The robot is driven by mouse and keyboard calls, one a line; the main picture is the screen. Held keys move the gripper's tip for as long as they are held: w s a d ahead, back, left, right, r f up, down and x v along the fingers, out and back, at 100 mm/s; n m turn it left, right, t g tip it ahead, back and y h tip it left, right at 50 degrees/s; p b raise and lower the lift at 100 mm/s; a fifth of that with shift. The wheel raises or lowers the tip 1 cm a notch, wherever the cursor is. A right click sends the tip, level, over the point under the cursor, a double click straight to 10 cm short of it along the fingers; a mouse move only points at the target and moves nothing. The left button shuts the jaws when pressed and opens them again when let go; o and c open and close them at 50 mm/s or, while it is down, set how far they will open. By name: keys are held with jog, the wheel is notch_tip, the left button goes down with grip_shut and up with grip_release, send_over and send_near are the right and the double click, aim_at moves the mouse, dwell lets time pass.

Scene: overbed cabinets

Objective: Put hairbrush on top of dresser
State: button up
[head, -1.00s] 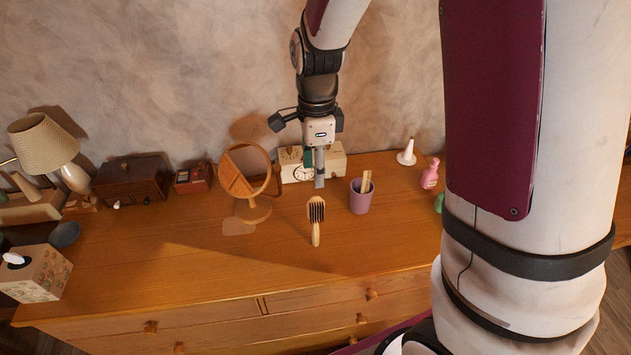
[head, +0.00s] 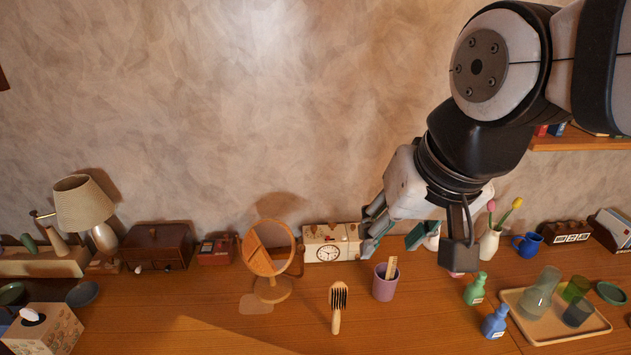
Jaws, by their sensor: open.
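The hairbrush (head: 337,307) has a pale wooden handle and dark bristles. It stands or lies on the wooden dresser top (head: 230,325), in front of the clock and left of the purple cup, with its handle toward the front edge. My gripper (head: 392,240) is open and empty, above and to the right of the hairbrush, near the purple cup. It is apart from the hairbrush. One finger is seen on the left and one on the right.
A round mirror (head: 269,258), a clock (head: 331,243) and a purple cup (head: 385,283) with a comb stand near the hairbrush. Bottles (head: 475,289) and a tray (head: 590,329) with glasses are at the right. A lamp (head: 84,208) and tissue box (head: 45,333) are at the left.

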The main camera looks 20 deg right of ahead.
jog(key=s+n, duration=0.2)
jog(key=shift+s+r+n+t, duration=0.35)
jog(key=shift+n+t, duration=0.05)
dwell(1.1)
